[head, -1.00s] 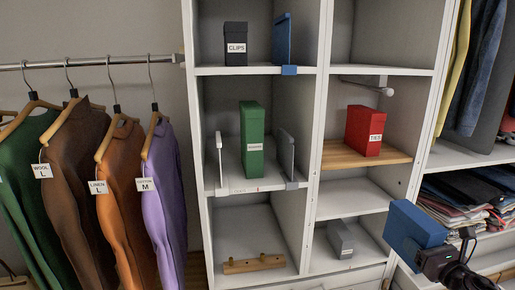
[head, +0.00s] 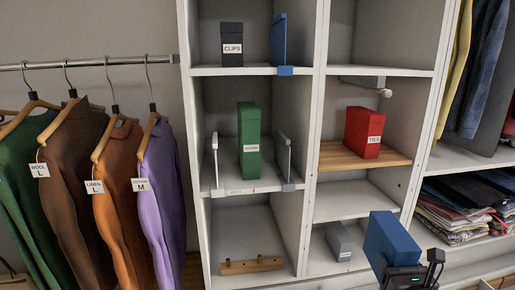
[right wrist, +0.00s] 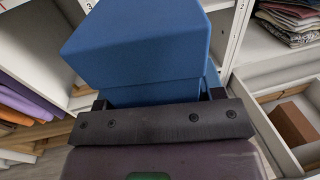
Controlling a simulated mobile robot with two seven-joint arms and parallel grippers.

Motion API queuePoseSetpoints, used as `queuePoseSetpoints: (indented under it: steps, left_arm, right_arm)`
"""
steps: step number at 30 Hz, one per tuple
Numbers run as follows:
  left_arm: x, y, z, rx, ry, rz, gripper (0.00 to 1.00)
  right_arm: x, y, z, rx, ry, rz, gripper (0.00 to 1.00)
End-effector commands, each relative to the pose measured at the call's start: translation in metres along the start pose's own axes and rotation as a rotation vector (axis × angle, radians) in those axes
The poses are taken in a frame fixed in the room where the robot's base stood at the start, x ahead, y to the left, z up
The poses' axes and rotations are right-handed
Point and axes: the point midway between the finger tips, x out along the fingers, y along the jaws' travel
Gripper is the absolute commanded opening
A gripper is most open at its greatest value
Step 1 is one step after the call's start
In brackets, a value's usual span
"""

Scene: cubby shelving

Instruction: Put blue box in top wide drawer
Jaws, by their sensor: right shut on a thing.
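The blue box (head: 392,240) is at the lower right of the head view, in front of the shelving. My right gripper (head: 408,272) is shut on it and holds it up, tilted. In the right wrist view the blue box (right wrist: 140,45) fills the upper middle, above the dark gripper bar (right wrist: 162,122). An open drawer (right wrist: 272,130) with a brown block (right wrist: 295,124) in it shows at the right of the wrist view. I cannot tell whether it is the top wide drawer. My left gripper is not in view.
The cubby shelving holds a black CLIPS box (head: 232,45), a green box (head: 249,141), a red TIES box (head: 363,132) and a grey box (head: 339,242). A wooden peg rail (head: 251,265) lies in the bottom left cubby. Folded clothes (head: 455,210) and hanging shirts (head: 95,190) flank it.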

Motion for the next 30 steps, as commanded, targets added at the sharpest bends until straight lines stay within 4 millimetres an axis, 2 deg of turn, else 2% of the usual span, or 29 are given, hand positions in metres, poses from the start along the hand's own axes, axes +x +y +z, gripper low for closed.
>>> queuePoseSetpoints:
  steps: [1, 6, 12, 17, 30]
  left_arm:
    - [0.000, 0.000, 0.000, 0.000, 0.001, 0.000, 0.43]
    - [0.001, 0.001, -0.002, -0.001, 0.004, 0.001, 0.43]
    - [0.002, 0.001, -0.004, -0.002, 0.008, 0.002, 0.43]
    - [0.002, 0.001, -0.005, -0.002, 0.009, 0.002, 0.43]
    - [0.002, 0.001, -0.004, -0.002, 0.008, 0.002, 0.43]
  right_arm:
    - [-0.008, 0.015, -0.001, 0.007, -0.002, 0.002, 0.27]
    - [-0.035, 0.061, -0.002, 0.007, -0.002, 0.004, 0.27]
    - [-0.061, 0.107, -0.002, 0.003, -0.002, 0.035, 0.27]
    - [-0.068, 0.117, -0.008, 0.000, -0.002, 0.037, 0.27]
    - [-0.066, 0.117, -0.009, -0.003, -0.006, 0.034, 0.27]
